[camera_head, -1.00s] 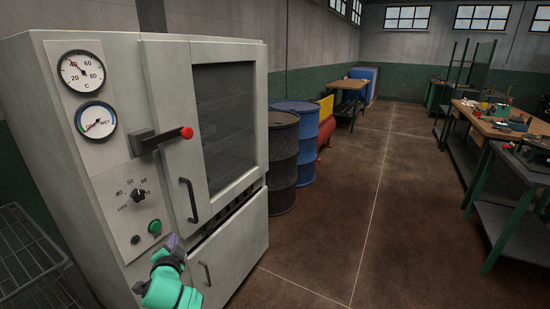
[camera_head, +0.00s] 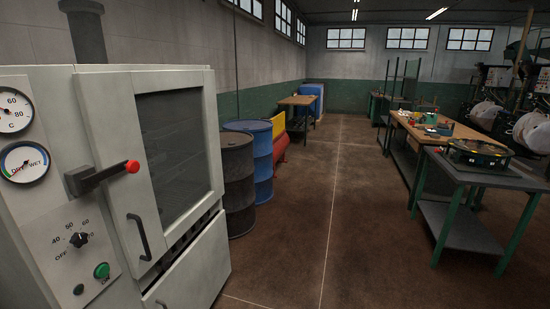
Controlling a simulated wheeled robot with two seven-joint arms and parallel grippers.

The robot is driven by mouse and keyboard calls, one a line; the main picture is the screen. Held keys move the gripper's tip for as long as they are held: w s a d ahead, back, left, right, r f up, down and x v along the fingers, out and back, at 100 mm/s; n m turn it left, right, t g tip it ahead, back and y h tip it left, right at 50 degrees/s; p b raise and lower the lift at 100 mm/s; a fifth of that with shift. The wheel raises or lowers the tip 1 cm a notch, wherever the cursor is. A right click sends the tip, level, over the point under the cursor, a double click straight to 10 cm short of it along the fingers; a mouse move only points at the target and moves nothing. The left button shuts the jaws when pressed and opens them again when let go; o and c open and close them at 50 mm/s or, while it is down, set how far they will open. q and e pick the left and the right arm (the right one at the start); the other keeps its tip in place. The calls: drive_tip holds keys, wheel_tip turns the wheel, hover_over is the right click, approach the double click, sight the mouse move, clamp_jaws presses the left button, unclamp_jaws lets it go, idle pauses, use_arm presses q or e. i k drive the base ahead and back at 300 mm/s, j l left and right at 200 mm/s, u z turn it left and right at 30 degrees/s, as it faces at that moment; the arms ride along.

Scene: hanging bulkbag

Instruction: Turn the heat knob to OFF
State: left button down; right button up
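The heat knob (camera_head: 78,239) is a small black dial on the light panel at the left of the grey cabinet oven (camera_head: 160,85). Neither of my grippers is in view.
A black lever with a red tip (camera_head: 132,166) sticks out above the knob. A green button (camera_head: 102,270) sits below it. A dark drum (camera_head: 237,180) and a blue drum (camera_head: 254,150) stand right of the oven. The floor (camera_head: 330,220) in the middle is clear.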

sight(78, 239)
drive_tip(key=k+l+u, duration=0.1)
drive_tip(key=u, duration=1.35)
drive_tip(key=i+l, duration=0.15)
drive_tip(key=l, duration=0.25)
drive_tip(key=i+l+u, duration=0.1)
drive_tip(key=l, duration=0.3)
drive_tip(key=i+l, duration=0.1)
drive_tip(key=l, duration=0.35)
drive_tip(key=i+l+u, duration=0.1)
drive_tip(key=l, duration=0.3)
drive_tip(key=i+l, duration=0.15)
drive_tip(key=l, duration=0.3)
